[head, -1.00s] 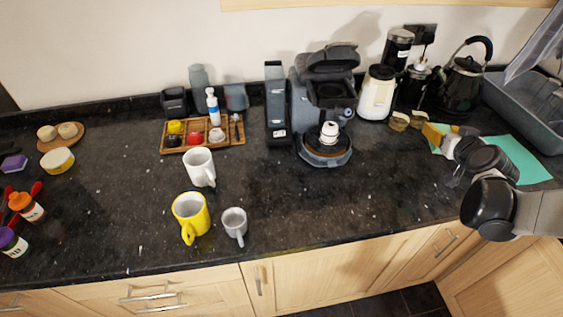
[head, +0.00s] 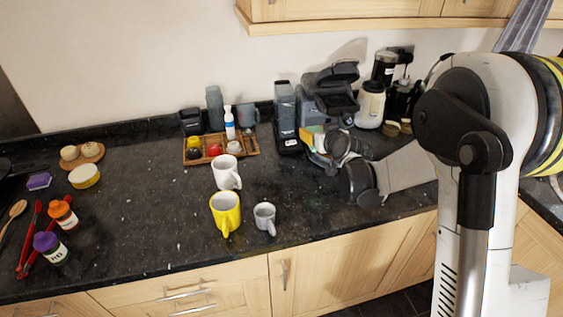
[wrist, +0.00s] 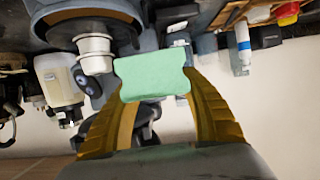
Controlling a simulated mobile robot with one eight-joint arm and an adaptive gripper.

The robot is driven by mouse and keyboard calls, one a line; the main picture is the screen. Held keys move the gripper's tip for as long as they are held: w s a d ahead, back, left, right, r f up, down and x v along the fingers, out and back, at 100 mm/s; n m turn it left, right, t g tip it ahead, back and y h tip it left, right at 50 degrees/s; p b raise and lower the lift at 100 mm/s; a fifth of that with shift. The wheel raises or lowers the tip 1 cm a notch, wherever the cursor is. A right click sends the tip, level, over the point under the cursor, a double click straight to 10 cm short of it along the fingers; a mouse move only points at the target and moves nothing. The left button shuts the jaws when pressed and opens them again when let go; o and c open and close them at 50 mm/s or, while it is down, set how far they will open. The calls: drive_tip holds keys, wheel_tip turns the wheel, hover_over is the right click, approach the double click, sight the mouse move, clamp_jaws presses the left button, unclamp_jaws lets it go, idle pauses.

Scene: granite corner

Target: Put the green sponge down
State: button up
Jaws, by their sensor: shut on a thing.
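My gripper (wrist: 155,92) is shut on the green sponge (wrist: 152,74), which sits between its yellow fingers in the wrist view. In the head view, the gripper (head: 319,143) is above the counter, in front of the coffee machine (head: 334,95). Only a small pale green part of the sponge (head: 311,131) shows there. The sponge appears held up in the air, but its height above the counter is unclear. In the wrist view, the white cup (wrist: 95,52) at the coffee machine is just left of the sponge.
The dark counter (head: 140,220) is clear at the left middle. The white mug (head: 226,171), yellow mug (head: 225,212) and grey mug (head: 265,218) stand left of my gripper. A wooden tray (head: 190,160) with small items lies behind them. My arm hides the counter's right side.

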drive_tip(key=b, duration=0.4)
hover_over(282, 173)
wheel_tip(282, 173, down, 7)
drive_tip(key=shift+w+r, duration=0.1)
wheel_tip(282, 173, down, 4)
drive_tip(key=shift+f+b, duration=0.15)
drive_tip(key=shift+b, duration=0.65)
drive_tip(key=o, duration=0.5)
drive_tip(key=shift+f, duration=0.1)
drive_tip(key=o, duration=0.4)
